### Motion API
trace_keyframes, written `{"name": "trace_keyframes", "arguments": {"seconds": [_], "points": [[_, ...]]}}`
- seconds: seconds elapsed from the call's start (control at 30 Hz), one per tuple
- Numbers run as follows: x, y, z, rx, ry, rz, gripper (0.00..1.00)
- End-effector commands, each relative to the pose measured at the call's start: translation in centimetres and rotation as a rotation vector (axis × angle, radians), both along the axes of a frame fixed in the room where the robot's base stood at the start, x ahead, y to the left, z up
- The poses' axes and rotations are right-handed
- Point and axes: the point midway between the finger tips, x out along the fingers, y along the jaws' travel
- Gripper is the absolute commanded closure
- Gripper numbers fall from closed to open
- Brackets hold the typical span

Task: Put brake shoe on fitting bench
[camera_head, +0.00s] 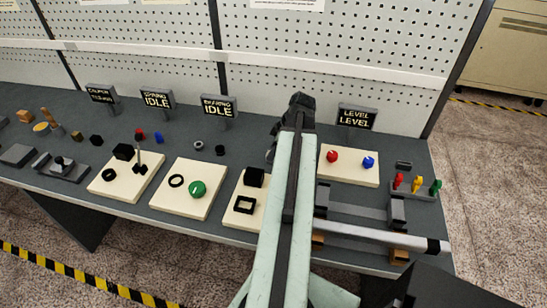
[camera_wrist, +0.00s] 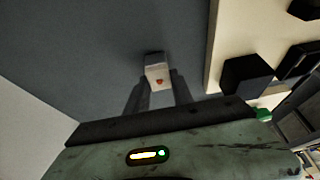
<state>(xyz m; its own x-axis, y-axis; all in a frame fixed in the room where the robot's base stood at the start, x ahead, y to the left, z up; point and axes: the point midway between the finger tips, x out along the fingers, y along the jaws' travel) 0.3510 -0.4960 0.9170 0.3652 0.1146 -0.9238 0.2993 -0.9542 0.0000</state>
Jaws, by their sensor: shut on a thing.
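My gripper (camera_wrist: 157,92) is shut on a small pale block with a dark end and a red mark, which I take to be the brake shoe (camera_wrist: 158,70). It is held between the two fingers, over the dark grey top of the bench (camera_wrist: 90,45). In the head view my arm reaches across the fitting bench (camera_head: 235,150), and my gripper's dark end (camera_head: 298,112) is near its back, left of the LEVEL sign. The held piece is hidden there. I cannot tell whether it touches the bench top.
Cream boards carry a black block (camera_head: 254,177), a green disc (camera_head: 198,188), and red and blue knobs (camera_head: 350,162). Small signs (camera_head: 219,106) stand along the back, before a pegboard wall (camera_head: 270,60). A silver bar (camera_head: 375,233) lies at front right. Some grey bench top is bare between boards.

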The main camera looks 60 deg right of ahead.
Motion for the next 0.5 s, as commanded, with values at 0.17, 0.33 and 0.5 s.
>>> {"name": "trace_keyframes", "arguments": {"seconds": [0.17,0.33,0.5], "points": [[0.02,0.02,-0.05,0.000,0.000,0.000,1.00],[0.03,0.02,-0.54,0.000,0.000,0.001,1.00],[0.05,0.03,-0.35,0.000,0.000,0.001,0.50]]}}
